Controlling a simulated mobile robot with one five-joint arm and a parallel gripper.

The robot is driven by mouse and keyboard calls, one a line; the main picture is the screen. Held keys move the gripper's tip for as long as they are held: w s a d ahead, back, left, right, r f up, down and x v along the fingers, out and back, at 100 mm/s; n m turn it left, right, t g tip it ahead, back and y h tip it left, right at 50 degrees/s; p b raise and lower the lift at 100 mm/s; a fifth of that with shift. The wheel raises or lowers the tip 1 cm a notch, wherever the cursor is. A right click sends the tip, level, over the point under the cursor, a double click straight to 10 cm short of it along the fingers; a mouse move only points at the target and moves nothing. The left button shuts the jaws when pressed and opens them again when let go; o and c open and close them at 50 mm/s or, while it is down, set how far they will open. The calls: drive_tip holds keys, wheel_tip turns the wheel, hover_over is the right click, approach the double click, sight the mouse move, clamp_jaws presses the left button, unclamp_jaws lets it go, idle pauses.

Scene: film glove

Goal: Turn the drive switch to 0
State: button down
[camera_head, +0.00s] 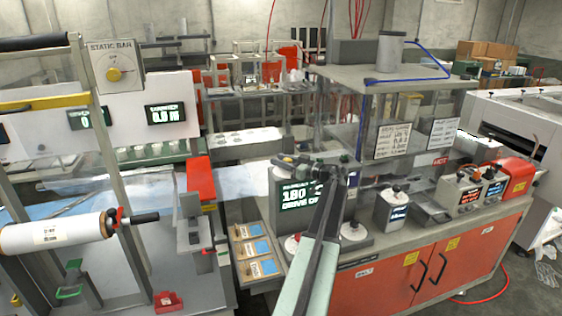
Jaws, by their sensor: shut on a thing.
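The grey control box (285,208) stands at the near end of the orange-doored bench. Its screen (302,195) shows 180 °C in green, with a line below that begins DRIVE; my arm covers the rest. My arm reaches up from the bottom across the right side of the box. My gripper (300,162) is at the top of the box, shut on a small dark part there, seemingly the drive switch. The jaws and arm mostly hide this part, so its position cannot be read.
Two round-based knobs (354,230) stand in front of the box, one partly behind my arm. A film roll (55,233) is at left. A STATIC BAR dial (114,73) is at upper left.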

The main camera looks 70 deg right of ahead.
drive_tip(key=c, duration=1)
unclamp_jaws()
drive_tip(key=s, duration=0.2)
drive_tip(key=s+a, duration=0.1)
drive_tip(key=s, duration=0.4)
drive_tip(key=shift+s+a, duration=0.25)
drive_tip(key=shift+s, duration=0.05)
